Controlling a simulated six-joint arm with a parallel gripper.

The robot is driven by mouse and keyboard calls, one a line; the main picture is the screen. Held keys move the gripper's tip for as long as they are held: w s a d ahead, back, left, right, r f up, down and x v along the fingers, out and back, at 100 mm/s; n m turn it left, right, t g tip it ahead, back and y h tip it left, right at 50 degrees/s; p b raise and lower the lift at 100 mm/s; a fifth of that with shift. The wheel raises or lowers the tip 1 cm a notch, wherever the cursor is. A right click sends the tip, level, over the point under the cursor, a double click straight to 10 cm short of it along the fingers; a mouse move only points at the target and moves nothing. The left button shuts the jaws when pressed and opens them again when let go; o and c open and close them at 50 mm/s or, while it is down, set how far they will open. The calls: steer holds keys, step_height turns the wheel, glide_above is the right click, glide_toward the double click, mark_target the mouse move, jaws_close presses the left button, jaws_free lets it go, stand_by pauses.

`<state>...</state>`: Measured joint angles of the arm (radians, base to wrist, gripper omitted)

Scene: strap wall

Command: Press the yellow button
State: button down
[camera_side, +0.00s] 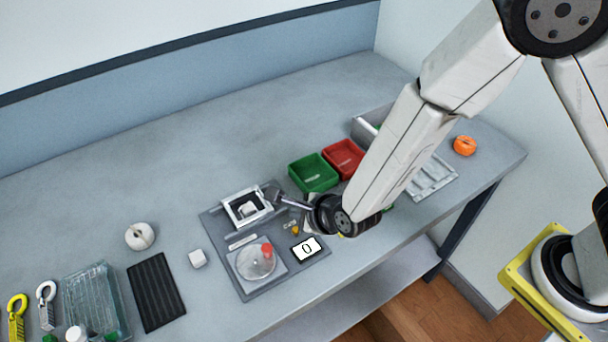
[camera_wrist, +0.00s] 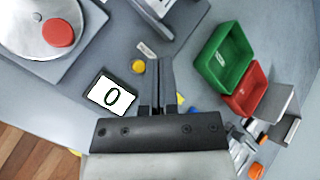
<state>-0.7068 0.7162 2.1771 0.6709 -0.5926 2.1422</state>
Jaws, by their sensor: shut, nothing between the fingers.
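The yellow button (camera_wrist: 138,66) is a small round yellow knob on a grey panel (camera_wrist: 82,72), just left of my fingertips in the wrist view. In the side view it shows as a small yellow-orange spot (camera_side: 295,231) close to my gripper. My gripper (camera_wrist: 166,66) is shut and empty, its two dark fingers together. The fingers look beside the button, with a gap between them in the wrist view; their height above the panel is unclear. A white display (camera_wrist: 111,96) reading 0 lies near the button. A small white label (camera_wrist: 147,48) lies just beyond the button.
A round plate (camera_side: 255,262) with a red knob (camera_side: 267,249) and a white frame (camera_side: 247,206) share the panel. Green (camera_side: 313,173) and red (camera_side: 344,158) bins stand beyond my wrist. A black ribbed mat (camera_side: 156,291) lies left. The back of the table is clear.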

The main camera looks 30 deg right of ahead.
steer(key=shift+r, duration=1.35)
steer(key=s+d+r+n+g, duration=0.2)
steer(key=s+d+n, duration=0.1)
steer(key=d+n, duration=0.5)
steer(key=s+d+r+n+g+h, duration=0.1)
steer(key=s+d+r+n+g, duration=0.1)
steer(key=d+n, duration=0.6)
steer(key=s+d+r+n+g, duration=0.2)
steer(key=s+d+n, duration=0.3)
steer(key=d+n, duration=0.3)
steer(key=shift+s+d+r+n+h, duration=0.15)
steer(key=shift+d+r+n+h, duration=0.2)
steer(key=shift+r, duration=0.4)
